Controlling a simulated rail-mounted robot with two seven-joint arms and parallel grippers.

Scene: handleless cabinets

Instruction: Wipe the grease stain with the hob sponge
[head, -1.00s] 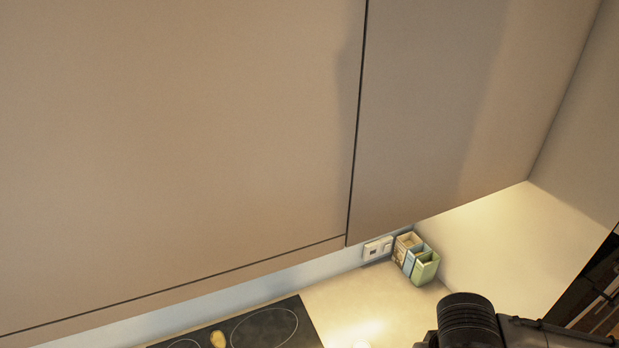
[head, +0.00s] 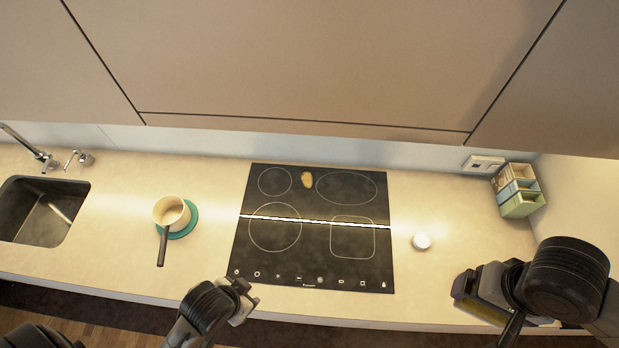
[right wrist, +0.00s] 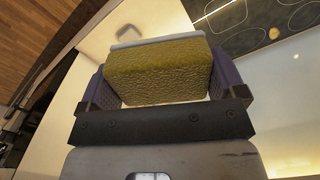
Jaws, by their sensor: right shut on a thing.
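The grease stain (head: 307,179) is a small yellow-brown patch on the black hob (head: 318,258), between the two rear cooking zones. It also shows small in the right wrist view (right wrist: 273,33). My right gripper (head: 482,300) is at the right of the head view, over the counter's front edge and well apart from the stain. It is shut on the hob sponge, a yellow block with a pale layer on its far side, clear in the right wrist view (right wrist: 160,72). My left gripper (head: 240,300) is near the hob's front left corner; its finger opening is not clear.
A cream saucepan (head: 171,212) sits on a teal round mat (head: 188,226) left of the hob. A small white round object (head: 421,241) lies right of it. Boxes (head: 519,191) stand in the back right corner. A sink (head: 45,210) is at far left. Cabinets overhang the back.

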